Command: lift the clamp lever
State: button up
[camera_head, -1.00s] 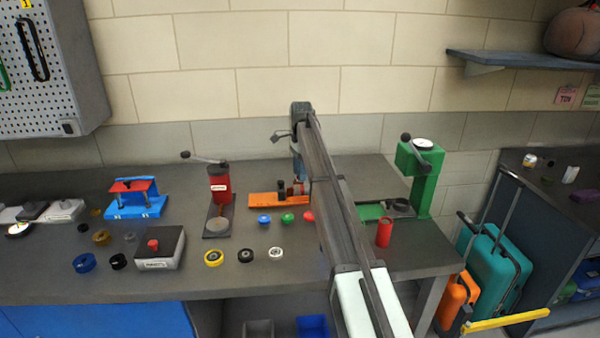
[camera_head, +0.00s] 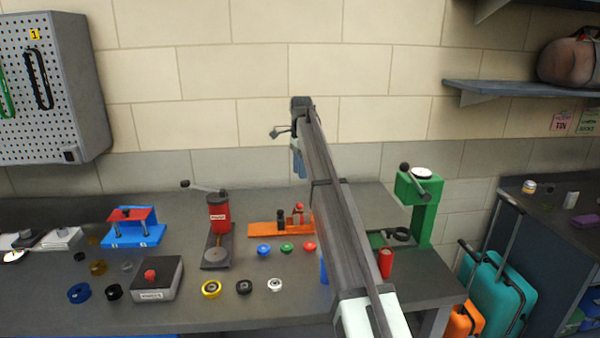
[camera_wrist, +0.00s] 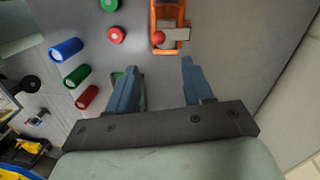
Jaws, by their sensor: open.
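The clamp is an orange base (camera_head: 268,229) with a dark post and a red-tipped lever (camera_head: 299,211), on the bench in the head view. In the wrist view the orange base (camera_wrist: 165,12) is at the top centre. A red knob (camera_wrist: 158,37) and a short grey bar sit at its near end. My gripper (camera_head: 299,174) hangs above the clamp in the head view, clear of it. The wrist view shows its two blue fingers (camera_wrist: 160,66) spread with nothing between them. The knob lies just beyond the fingertips in that picture. The lever's exact angle is hard to tell.
Blue, green and red caps (camera_head: 287,248) lie in front of the clamp. A red press (camera_head: 219,214) stands to its left and a green press (camera_head: 415,205) to its right. A red cylinder (camera_head: 385,263) stands near my arm. The wall is behind.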

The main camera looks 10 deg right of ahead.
jog(key=shift+c, duration=0.4)
jog(key=shift+a+f, duration=0.2)
jog(key=shift+f, duration=0.05)
jog(key=shift+c, duration=0.8)
jog(key=a+f+t+y, duration=0.1)
jog(key=a+f, duration=0.1)
jog(key=a, duration=0.1)
jog(key=a+f+t+y, duration=0.2)
jog(key=a, duration=0.2)
jog(key=a+f+t+y, duration=0.1)
jog(key=a+f+t, duration=0.1)
jog(key=a+f, duration=0.1)
jog(key=shift+w+a+y, duration=0.2)
jog(key=shift+a+y, duration=0.1)
jog(key=shift+a, duration=0.1)
grip_shut()
jog(key=a+m+t+y, duration=0.1)
jog(key=a+t+y, duration=0.1)
jog(key=a, duration=0.2)
jog(key=m+t+h, duration=1.1)
jog(key=m, duration=1.3)
send_near(298, 210)
jog(key=shift+x, duration=2.85)
